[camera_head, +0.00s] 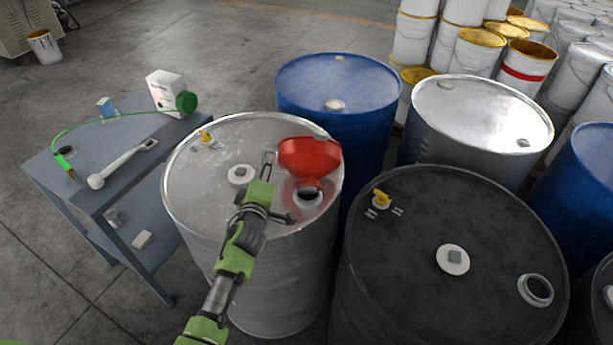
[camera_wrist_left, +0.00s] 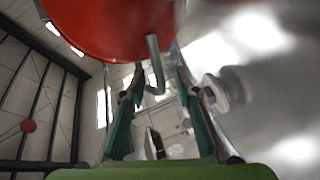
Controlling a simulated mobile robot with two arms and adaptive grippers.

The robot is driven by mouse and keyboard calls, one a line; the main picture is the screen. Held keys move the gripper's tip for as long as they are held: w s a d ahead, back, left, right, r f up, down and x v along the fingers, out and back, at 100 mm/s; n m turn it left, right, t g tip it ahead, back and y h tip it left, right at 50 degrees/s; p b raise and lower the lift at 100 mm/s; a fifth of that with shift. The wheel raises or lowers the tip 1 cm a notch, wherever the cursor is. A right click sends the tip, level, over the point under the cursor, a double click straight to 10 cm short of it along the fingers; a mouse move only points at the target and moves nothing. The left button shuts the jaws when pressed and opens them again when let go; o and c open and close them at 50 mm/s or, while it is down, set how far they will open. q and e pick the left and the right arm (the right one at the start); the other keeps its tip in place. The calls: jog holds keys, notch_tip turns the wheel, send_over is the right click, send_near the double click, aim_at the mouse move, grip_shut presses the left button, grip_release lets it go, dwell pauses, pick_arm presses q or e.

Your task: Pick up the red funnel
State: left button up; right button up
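The red funnel (camera_head: 309,157) is on top of the bare metal drum (camera_head: 225,140), right at the drum's bung opening (camera_head: 309,195). I cannot tell whether its spout sits inside the opening. My left gripper (camera_head: 279,188) is just left of the funnel, low over the drum lid, with its fingers spread. In the left wrist view the funnel (camera_wrist_left: 115,25) fills the top, and a bent metal hook (camera_wrist_left: 155,68) hangs from it. The hook lies around the gap between my left fingers (camera_wrist_left: 158,100), which stand apart and do not close on it. My right gripper is not in view.
A grey table (camera_head: 60,170) at left holds a white ladle-like tool (camera_head: 120,165), a white container with green cap (camera_head: 166,92) and a green-handled tool. A black drum (camera_head: 420,230), a blue drum (camera_head: 345,75) and a silver drum (camera_head: 480,105) stand close by.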

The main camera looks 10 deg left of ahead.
pick_arm(q)
grip_shut()
jog(key=shift+w+r, duration=0.1)
jog(key=shift+r, duration=0.1)
